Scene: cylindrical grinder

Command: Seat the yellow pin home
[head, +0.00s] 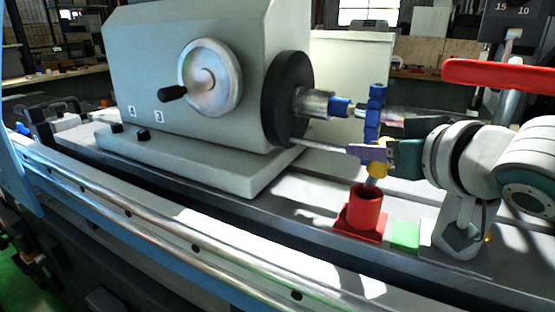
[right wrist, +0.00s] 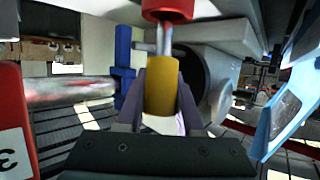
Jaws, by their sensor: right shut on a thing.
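The yellow pin (head: 378,169) is upright, with a bare metal lower end pointing down at the red socket (head: 362,212). My right gripper (head: 368,153) is shut on its yellow body with purple fingers. In the right wrist view, the yellow body (right wrist: 163,92) sits between the two fingers (right wrist: 162,98). The metal end runs to the red socket (right wrist: 168,9) at the top of that picture. The tip is at the socket's mouth; I cannot tell whether it has entered. My left gripper is not in view.
A green block (head: 406,235) stands right of the socket. A blue stacked post (head: 374,112) rises close behind my gripper. The grey headstock (head: 195,90) with its handwheel (head: 209,75) fills the left. A red bar (head: 500,74) hangs above my right arm.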

